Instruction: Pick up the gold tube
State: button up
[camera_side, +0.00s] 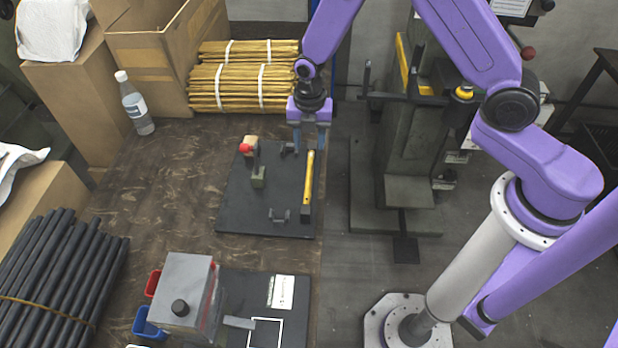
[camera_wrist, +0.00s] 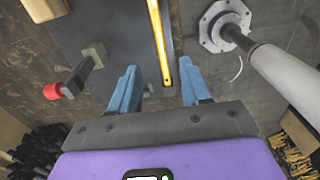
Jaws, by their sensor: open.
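The gold tube (camera_side: 308,180) is a thin yellow rod lying along the right edge of a dark plate (camera_side: 240,208). In the wrist view the gold tube (camera_wrist: 158,40) runs from the top edge down to between the fingers. My gripper (camera_side: 310,146) is over the tube's far end, fingers pointing down. In the wrist view my gripper (camera_wrist: 157,68) is open, with a blue finger on each side of the tube's near end and a visible gap on both sides. Whether the fingertips are level with the tube is hard to tell.
A red-knobbed clamp (camera_side: 246,149) stands on the plate, left of the tube, with small grey brackets (camera_side: 279,215) nearby. Strapped bundles of gold rods (camera_side: 240,88) lie behind. A grey press box (camera_side: 183,285) stands in front. A green machine (camera_side: 408,150) stands to the right.

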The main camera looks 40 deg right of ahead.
aim_at(309, 175)
notch_tip(309, 175, down, 8)
jog(key=shift+r, duration=0.1)
jog(key=f, duration=0.4)
jog(key=shift+s+a+f, duration=0.1)
jog(key=shift+s+a, duration=0.25)
jog(key=shift+a, duration=0.05)
jog(key=shift+f, duration=0.65)
grip_shut()
